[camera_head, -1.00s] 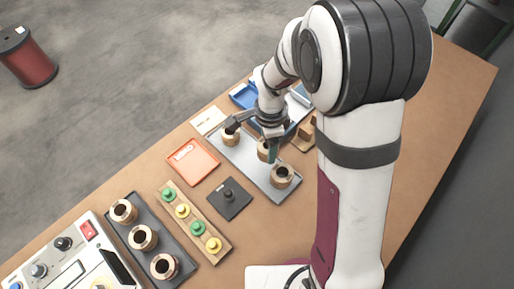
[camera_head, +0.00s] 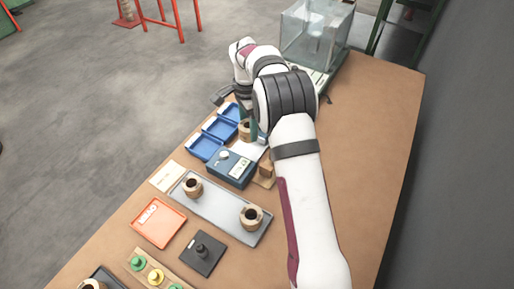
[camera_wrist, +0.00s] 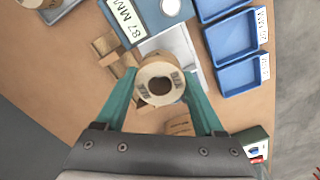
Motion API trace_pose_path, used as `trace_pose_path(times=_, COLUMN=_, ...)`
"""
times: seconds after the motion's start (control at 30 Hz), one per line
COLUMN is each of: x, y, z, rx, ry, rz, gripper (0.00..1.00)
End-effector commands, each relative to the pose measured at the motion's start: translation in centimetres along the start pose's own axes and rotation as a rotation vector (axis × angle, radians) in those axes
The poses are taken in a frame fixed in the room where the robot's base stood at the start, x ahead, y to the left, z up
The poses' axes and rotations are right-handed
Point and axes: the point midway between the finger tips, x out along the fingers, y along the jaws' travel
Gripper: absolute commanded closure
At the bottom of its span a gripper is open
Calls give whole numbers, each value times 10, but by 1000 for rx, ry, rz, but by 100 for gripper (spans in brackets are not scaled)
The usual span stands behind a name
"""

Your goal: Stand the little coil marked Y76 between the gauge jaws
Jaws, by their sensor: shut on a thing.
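My gripper's teal fingers (camera_wrist: 160,95) are shut on a small tan coil (camera_wrist: 146,73) with a dark hole, in the wrist view. Dark print shows on its face, too small to read surely. In the head view the held coil (camera_head: 244,131) is partly hidden by my gripper (camera_head: 250,124), beyond the blue gauge box (camera_head: 230,172). The gauge box also shows in the wrist view (camera_wrist: 150,22), with a label that seems to read 87 MM. Brown blocks (camera_wrist: 108,45) stand beside it, and also show in the head view (camera_head: 265,171); I cannot tell whether they are the jaws.
Two coils stand on the grey tray (camera_head: 222,212), one near each end (camera_head: 192,187) (camera_head: 251,217). Blue bins (camera_head: 205,147) line the table's left edge. An orange tray (camera_head: 158,223) and a black plate (camera_head: 203,255) lie nearer. A glass case (camera_head: 315,38) stands at the far end.

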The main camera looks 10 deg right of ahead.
Motion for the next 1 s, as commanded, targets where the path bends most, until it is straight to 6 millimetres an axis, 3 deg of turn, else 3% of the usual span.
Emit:
trace_pose_path(times=0.13, x=7, y=-15, z=-2, rx=2, ry=-2, rz=-3, gripper=94)
trace_pose_path(times=0.53, x=46, y=-17, z=-2, rx=2, ry=-1, rz=-5, gripper=94)
trace_pose_path(times=1.0, x=49, y=-17, z=-2, rx=3, ry=-1, rz=-6, gripper=94)
